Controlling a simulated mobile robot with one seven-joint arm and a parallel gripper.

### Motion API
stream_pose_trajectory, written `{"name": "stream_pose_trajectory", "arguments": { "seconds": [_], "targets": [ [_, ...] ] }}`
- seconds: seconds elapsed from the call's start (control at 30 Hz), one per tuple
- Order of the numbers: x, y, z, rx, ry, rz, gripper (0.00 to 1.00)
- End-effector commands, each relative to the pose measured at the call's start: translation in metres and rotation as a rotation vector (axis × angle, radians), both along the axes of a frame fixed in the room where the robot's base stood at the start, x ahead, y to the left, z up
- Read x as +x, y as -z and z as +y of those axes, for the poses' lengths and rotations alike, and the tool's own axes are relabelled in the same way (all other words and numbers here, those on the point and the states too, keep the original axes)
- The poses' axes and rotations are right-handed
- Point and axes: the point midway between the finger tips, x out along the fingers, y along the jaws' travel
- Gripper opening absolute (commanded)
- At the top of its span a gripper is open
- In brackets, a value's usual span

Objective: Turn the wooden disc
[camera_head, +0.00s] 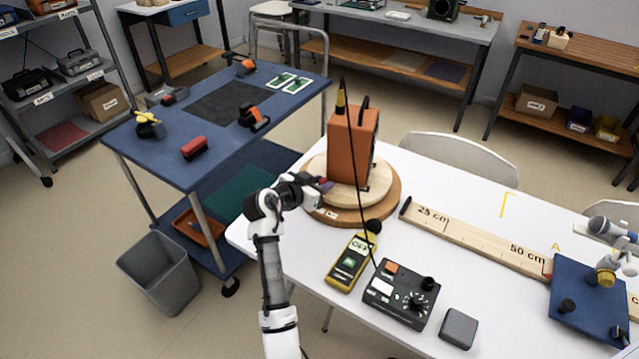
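The wooden disc (327,170) is a pale round plate on a wider, darker round wooden base (388,204) at the left end of the white table. An orange-brown box-shaped speaker (349,150) stands upright on the disc. My gripper (325,184) is at the disc's left front edge, with reddish and dark fingertip parts showing there. Its fingers are too small and partly hidden to tell whether they are open or shut, or whether they touch the disc.
A yellow meter (351,263), a black control box (400,295) and a grey block (459,328) lie in front of the disc. A wooden ruler (475,238) runs right to a blue board (588,300). A black cable hangs near the speaker. A blue cart (180,120) stands left.

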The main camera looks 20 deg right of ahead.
Motion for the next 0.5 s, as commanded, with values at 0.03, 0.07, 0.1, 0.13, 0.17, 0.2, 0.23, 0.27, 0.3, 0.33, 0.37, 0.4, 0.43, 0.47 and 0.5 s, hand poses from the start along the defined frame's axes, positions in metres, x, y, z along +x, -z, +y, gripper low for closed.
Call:
{"name": "stream_pose_trajectory", "arguments": {
  "seconds": [0.03,0.07,0.1,0.13,0.17,0.2,0.23,0.27,0.3,0.33,0.37,0.4,0.43,0.47,0.5],
  "targets": [
    [0.0,-0.0002,0.0002,0.0,0.0,0.0,0.2],
    [0.0,-0.0002,0.0002,0.0,0.0,0.0,0.16],
    [0.0,-0.0002,0.0003,0.0,0.0,0.0,0.11],
    [0.0,-0.0002,0.0003,0.0,0.0,0.0,0.07],
    [0.0,-0.0002,0.0003,0.0,0.0,0.0,0.03],
    [0.0,-0.0002,0.0003,0.0,0.0,0.0,0.0],
    [0.0,-0.0002,0.0003,0.0,0.0,0.0,0.0],
    [-0.0001,-0.0002,0.0003,0.0,0.0,0.0,0.0],
    [-0.0001,-0.0002,0.0003,0.0,0.0,0.0,0.0],
    [-0.0001,-0.0002,0.0003,0.0,0.0,0.0,0.0],
    [-0.0001,-0.0002,0.0003,0.0,0.0,0.0,0.0],
    [0.0001,0.0,0.0004,0.0,0.0,0.0,0.0],
    [0.0006,0.0003,0.0006,0.0,0.002,0.0,0.0],
    [0.0014,0.0009,0.0008,0.0,0.006,0.0,0.0],
    [0.003,0.0017,0.0013,0.0,0.016,0.0,0.0]
  ]
}}
